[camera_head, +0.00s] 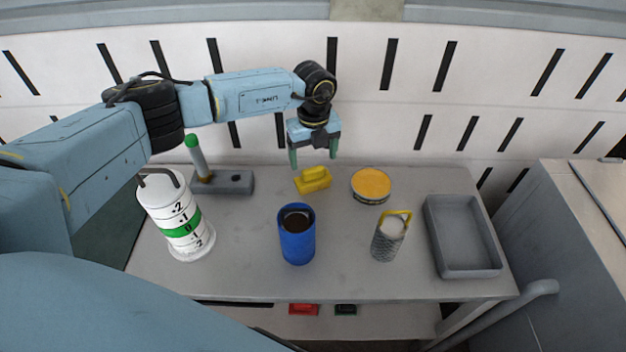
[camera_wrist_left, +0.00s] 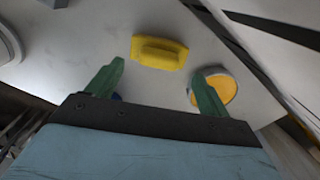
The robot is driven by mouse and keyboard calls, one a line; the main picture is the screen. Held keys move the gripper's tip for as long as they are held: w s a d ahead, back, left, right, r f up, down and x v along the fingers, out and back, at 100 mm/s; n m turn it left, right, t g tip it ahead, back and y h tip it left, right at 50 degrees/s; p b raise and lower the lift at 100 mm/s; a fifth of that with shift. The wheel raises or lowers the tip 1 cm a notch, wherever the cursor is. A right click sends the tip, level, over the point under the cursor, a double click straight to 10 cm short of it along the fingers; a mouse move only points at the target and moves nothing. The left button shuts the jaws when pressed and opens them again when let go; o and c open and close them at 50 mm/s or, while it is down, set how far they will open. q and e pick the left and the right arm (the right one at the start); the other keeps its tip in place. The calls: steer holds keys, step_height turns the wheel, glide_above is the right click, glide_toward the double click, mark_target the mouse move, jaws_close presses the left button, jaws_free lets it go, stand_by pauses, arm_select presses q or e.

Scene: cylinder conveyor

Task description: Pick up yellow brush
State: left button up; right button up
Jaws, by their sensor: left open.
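The yellow brush (camera_head: 313,179) lies on the grey table near its back edge, between a grey block and a round tin. It also shows in the left wrist view (camera_wrist_left: 158,52), beyond the fingertips. My left gripper (camera_head: 313,162) hangs just above and behind the brush, with its two green fingers spread apart and nothing between them. In the left wrist view the open fingers (camera_wrist_left: 157,80) lie on either side of the brush's line, apart from it. My right gripper is not in view.
On the table (camera_head: 340,270) stand a white marked cylinder (camera_head: 180,222), a blue cup (camera_head: 297,240), a yellow-topped tin (camera_head: 371,185), a grater-like cylinder (camera_head: 388,238), a grey tray (camera_head: 462,270) and a grey block (camera_head: 236,182) with a green-tipped stick (camera_head: 197,157). A slotted wall is behind.

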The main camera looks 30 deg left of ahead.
mark_target(313, 169)
arm_select(q)
step_height(313, 169, down, 4)
steer(key=shift+s+f+b, duration=0.1)
steer(key=shift+f+b, duration=0.15)
steer(key=shift+b, duration=0.1)
steer(key=shift+f, duration=0.35)
steer(key=shift+r, duration=0.1)
steer(key=c, duration=1.2)
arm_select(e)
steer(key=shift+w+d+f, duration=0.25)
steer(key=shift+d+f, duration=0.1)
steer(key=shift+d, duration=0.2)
